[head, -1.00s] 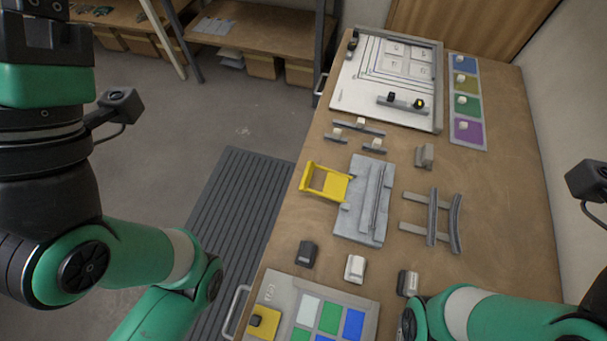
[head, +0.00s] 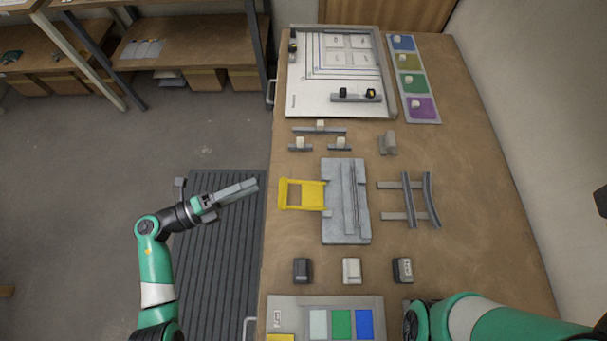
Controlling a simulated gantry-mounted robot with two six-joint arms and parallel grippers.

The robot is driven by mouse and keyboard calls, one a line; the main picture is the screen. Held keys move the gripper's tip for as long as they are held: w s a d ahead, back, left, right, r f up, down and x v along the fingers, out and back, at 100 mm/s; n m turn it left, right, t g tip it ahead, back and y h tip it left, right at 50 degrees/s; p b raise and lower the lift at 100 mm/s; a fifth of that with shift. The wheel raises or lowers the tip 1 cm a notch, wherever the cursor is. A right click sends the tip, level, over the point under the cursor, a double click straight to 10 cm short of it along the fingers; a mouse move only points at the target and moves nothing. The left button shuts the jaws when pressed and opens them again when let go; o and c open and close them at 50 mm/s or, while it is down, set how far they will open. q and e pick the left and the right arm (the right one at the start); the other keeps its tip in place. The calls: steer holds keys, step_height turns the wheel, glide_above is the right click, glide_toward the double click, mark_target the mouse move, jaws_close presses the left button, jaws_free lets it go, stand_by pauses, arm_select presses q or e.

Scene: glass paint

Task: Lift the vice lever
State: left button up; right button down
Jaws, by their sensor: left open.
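The vice (head: 336,222) is a grey block with a slotted bar, lying near the middle of the bench. Its yellow lever (head: 312,195), a flat frame, sticks out from its left side toward the bench's left edge and looks lowered. My left gripper (head: 250,186) is open and empty, left of the lever and apart from it, over the floor mat beside the bench, with its fingers pointing right. My right arm (head: 480,322) shows at the bottom right; its gripper is not visible.
Small blocks on bars (head: 319,128) lie behind the vice, and grey rails (head: 408,200) lie to its right. Three small blocks (head: 351,270) and a panel of coloured squares (head: 290,312) are in front. A white drawing board (head: 330,95) lies at the back.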

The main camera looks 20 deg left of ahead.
arm_select(q)
step_height(320, 180, down, 4)
steer(key=s+d+g, duration=0.1)
steer(key=s+g, duration=0.1)
steer(key=b+x, duration=0.2)
steer(key=x, duration=0.8)
steer(key=shift+d+r, duration=0.2)
steer(key=shift+d, duration=0.1)
steer(key=shift+w+d, duration=0.4)
steer(key=shift+d, duration=0.05)
steer(key=shift+c, duration=0.4)
jaws_close()
